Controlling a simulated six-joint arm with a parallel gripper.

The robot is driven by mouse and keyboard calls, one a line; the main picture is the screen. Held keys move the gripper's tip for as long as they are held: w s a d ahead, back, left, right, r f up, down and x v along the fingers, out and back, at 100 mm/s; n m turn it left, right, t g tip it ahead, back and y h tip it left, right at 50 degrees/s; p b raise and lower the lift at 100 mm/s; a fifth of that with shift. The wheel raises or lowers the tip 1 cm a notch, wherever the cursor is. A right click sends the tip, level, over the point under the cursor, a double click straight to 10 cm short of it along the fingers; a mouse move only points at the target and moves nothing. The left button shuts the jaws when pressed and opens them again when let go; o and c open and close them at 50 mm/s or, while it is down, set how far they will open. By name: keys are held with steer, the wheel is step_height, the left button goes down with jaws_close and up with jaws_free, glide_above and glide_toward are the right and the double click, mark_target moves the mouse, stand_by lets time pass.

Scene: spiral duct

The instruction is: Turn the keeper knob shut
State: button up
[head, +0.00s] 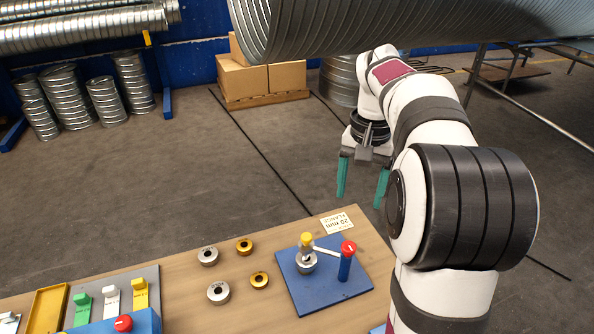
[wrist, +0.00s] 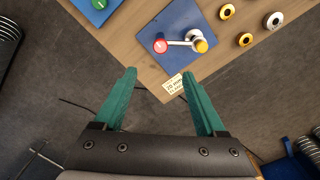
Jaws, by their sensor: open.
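A red knob (head: 348,248) with a white mark tops a blue post on a blue base plate (head: 300,298). A pale metal keeper arm (head: 327,252) runs from it to a silver spindle (head: 305,263) with a yellow top (head: 306,241). In the wrist view the red knob (wrist: 160,46) is left of the yellow top (wrist: 201,46), the arm bridging them. My gripper (head: 360,198) is open and empty, its teal fingers apart, above and beyond the bench's far edge. In the wrist view the gripper (wrist: 159,73) points toward the fixture without touching it.
A "20 mm" card (head: 339,223) lies at the bench corner. Silver and brass rings (head: 218,292) lie left of the fixture. Coloured switches (head: 111,298) and another red knob (head: 123,323) are farther left. A green knob (wrist: 100,4) shows in the wrist view. A large duct (head: 420,25) hangs overhead.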

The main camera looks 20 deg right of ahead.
mark_target(349, 246)
step_height(349, 246, down, 16)
steer(key=shift+r, duration=0.25)
jaws_close()
